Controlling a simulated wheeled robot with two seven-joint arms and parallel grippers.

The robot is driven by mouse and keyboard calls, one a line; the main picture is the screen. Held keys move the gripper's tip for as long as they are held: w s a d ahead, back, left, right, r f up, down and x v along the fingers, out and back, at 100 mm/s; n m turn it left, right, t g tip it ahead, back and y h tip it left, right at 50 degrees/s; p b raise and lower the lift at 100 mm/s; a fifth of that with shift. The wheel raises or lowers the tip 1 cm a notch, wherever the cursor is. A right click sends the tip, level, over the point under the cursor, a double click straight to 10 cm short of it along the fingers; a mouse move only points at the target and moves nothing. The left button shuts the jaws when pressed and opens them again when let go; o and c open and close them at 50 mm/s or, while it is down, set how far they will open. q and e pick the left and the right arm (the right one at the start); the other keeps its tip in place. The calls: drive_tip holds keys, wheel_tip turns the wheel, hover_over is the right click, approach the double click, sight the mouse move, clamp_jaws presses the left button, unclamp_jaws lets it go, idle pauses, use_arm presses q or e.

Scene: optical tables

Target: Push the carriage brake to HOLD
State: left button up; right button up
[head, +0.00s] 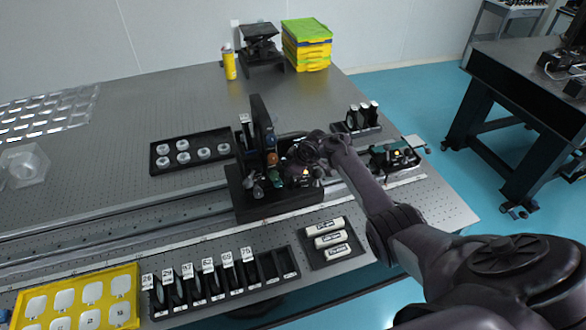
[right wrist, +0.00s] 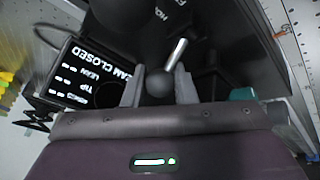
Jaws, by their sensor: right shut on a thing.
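The black carriage (head: 275,208) sits on the long rail across the table, with an upright plate and small coloured knobs on it. My right gripper (head: 312,168) reaches it from the right. In the right wrist view, my right gripper (right wrist: 159,90) is shut on the ball knob (right wrist: 159,83) of a brake lever, whose silver shaft (right wrist: 177,52) slants up and right. White lettering (right wrist: 181,3) at the top edge is partly cut off and seems to begin with "HO". My left gripper is not in view.
A small display (right wrist: 85,70) reading "CLOSED" stands left of the lever. A slotted rack (head: 225,285) of labelled holders and a tray of white cylinders (head: 334,262) lie in front of the rail. A black tray of round lenses (head: 170,168) lies behind it.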

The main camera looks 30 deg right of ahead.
idle(0.4)
drive_tip(key=o, duration=0.7)
drive_tip(key=shift+w, duration=0.1)
drive_tip(key=shift+c, duration=0.2)
drive_tip(key=v, duration=0.7)
drive_tip(key=shift+r, duration=0.3)
